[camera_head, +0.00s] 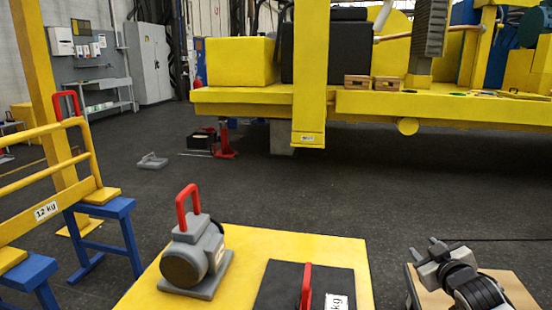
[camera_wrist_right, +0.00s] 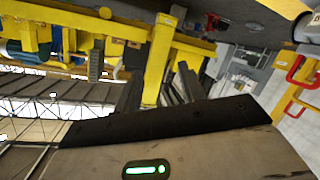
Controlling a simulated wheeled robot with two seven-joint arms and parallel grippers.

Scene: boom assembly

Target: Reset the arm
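My right arm's gripper (camera_head: 425,250) is at the lower right of the head view, raised in front of a light wooden surface. Its two fingers (camera_wrist_right: 155,92) stand apart in the right wrist view, with nothing between them but the distant yellow machine. My left gripper is not in the head view. A grey motor-like unit with a red handle (camera_head: 195,255) stands on the yellow table top (camera_head: 290,243) in front of me. A black panel with a red handle (camera_head: 280,285) and a kg label lies beside it, cut off by the lower edge.
A large yellow machine frame (camera_head: 240,98) spans the back. A yellow rail labelled 12 kg (camera_head: 45,211) rests on blue stands (camera_head: 115,207) at the left. A grey part (camera_head: 152,161) lies on the floor. The dark floor (camera_head: 330,195) between table and machine is mostly clear.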

